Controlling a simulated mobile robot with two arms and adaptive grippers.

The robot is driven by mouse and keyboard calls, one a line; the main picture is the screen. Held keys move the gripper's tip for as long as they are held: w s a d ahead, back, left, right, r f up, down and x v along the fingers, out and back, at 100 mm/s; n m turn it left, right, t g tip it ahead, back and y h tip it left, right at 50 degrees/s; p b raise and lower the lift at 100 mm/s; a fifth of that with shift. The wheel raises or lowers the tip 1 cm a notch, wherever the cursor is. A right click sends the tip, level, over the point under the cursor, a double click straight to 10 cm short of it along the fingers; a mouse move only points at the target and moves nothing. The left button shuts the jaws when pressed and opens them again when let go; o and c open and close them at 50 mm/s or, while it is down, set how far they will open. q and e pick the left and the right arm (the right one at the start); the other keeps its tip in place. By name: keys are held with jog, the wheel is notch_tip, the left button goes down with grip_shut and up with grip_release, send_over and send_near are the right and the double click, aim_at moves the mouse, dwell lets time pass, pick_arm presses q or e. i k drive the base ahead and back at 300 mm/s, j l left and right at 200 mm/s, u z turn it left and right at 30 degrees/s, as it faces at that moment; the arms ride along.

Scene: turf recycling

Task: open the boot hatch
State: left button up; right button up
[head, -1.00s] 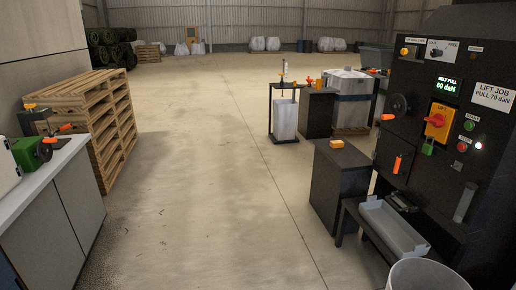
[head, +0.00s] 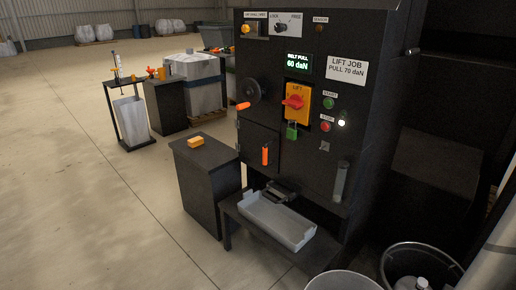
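A black machine cabinet (head: 395,100) stands in the middle and right of the head view. Low on its front left is a dark hatch panel (head: 251,142) with an upright orange handle (head: 265,155). It looks shut and is the only hatch-like door I see; no label names it as the boot hatch. Above it is a round black handwheel (head: 254,90) with an orange knob. A grey tray (head: 275,221) sits on a low black stand below the hatch. Neither of my grippers is in view.
A black pedestal (head: 205,185) with an orange-yellow block (head: 196,141) stands left of the hatch. The cabinet has a red rotary switch (head: 293,101), a green padlock (head: 291,131) and a display reading 60 daN. Buckets stand at the bottom right. Floor at left is clear.

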aim_at(260, 144)
jog(key=i+j+z, duration=0.1)
jog(key=z, duration=0.45)
jog(key=i+j+z, duration=0.4)
jog(key=j, duration=0.2)
jog(key=i+j+z, duration=0.2)
jog(key=j, duration=0.15)
jog(key=j+z, duration=0.2)
jog(key=j, duration=0.15)
